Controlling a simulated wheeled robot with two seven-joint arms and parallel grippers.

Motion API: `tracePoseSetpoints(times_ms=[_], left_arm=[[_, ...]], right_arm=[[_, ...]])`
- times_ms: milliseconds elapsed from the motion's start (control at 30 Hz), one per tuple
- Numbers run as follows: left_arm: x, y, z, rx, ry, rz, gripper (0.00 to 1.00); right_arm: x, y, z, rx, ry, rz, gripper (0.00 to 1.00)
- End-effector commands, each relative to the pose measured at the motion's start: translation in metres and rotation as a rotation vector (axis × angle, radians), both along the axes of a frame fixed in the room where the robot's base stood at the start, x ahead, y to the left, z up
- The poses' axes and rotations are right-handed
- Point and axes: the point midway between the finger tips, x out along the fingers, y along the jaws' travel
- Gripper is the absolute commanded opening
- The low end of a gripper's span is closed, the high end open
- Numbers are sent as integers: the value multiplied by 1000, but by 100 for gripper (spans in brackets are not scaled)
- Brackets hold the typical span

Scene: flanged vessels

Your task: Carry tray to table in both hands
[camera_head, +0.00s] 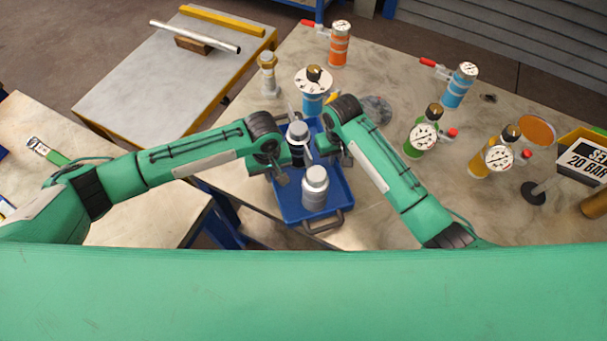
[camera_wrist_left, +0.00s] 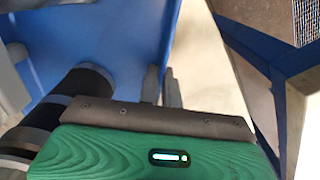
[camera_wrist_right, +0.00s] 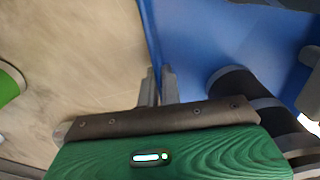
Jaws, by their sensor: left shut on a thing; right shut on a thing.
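The blue tray (camera_head: 342,199) is in the middle of the head view, at the near left part of the large table (camera_head: 390,215). It carries a grey vessel with a white cap (camera_head: 315,190) and a dark-banded grey vessel (camera_head: 297,140), both upright. My left gripper (camera_head: 282,178) is shut on the tray's left side; its fingers show beside the blue wall (camera_wrist_left: 162,88). My right gripper (camera_head: 334,158) is shut on the opposite side, with its fingers at the tray's edge (camera_wrist_right: 158,88). I cannot tell whether the tray touches the table.
A blue vessel with a gauge (camera_head: 312,100) stands by the tray's far end. Orange (camera_head: 339,50), green (camera_head: 415,148) and yellow (camera_head: 478,168) vessels stand farther away. A sign (camera_head: 585,160) is at right. A gap separates the left bench (camera_head: 120,145) from the table.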

Motion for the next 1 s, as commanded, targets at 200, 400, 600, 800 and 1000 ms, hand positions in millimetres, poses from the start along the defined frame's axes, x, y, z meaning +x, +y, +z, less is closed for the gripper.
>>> tracePoseSetpoints(times_ms=[200,400,600,800,1000], left_arm=[[0,2,-3,4,1,1,27],[0,1,-3,2,1,1,27],[0,0,9,0,0,0,27],[0,0,49,-2,-3,-1,27],[0,0,90,0,-2,0,27]], right_arm=[[1,-2,-2,-4,-1,-3,27],[0,-1,-2,-2,-1,-1,27],[0,0,-2,-1,0,-1,27],[0,0,-2,0,0,0,27],[0,0,-2,0,0,0,27]])
